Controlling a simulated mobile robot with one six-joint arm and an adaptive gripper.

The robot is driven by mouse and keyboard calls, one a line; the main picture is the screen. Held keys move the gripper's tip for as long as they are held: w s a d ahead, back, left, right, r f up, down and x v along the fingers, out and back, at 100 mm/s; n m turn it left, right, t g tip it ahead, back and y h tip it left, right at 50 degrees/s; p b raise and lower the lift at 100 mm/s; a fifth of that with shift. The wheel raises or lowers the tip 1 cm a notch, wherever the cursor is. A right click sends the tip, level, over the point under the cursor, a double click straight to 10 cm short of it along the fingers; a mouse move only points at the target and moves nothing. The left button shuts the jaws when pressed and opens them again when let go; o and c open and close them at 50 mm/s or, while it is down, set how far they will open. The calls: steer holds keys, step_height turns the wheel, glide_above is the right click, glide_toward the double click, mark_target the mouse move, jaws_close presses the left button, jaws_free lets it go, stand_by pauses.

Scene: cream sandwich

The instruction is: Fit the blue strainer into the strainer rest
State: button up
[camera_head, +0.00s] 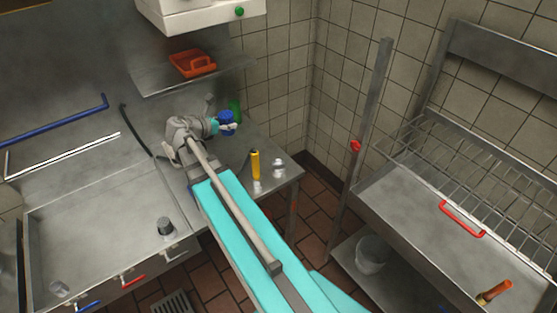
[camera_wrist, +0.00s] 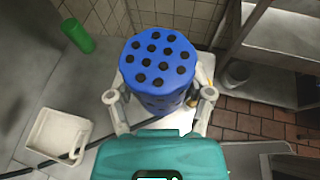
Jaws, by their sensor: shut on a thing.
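The blue strainer (camera_wrist: 160,65) is a round blue cylinder with dark holes in its flat end and side. It is held between the two fingers of my gripper (camera_wrist: 160,96), one finger on each side. In the head view the strainer (camera_head: 226,115) shows small and blue at my gripper (camera_head: 227,126), above the steel counter's back part. I cannot tell for sure which thing is the strainer rest. A pale square tray-like holder (camera_wrist: 47,138) lies to the left of my gripper in the wrist view, apart from the strainer.
A green cylinder (camera_head: 235,108) stands behind the strainer. A yellow bottle (camera_head: 255,165) and small pale items (camera_head: 278,168) stand near the counter's right end. A dark cup (camera_head: 165,226) is by the sink edge. An orange tray (camera_head: 205,68) sits on the wall shelf.

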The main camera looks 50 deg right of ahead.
mark_target(230, 112)
step_height(230, 112, up, 4)
steer(key=p, duration=0.3)
steer(key=shift+s, duration=0.15)
stand_by(0.3)
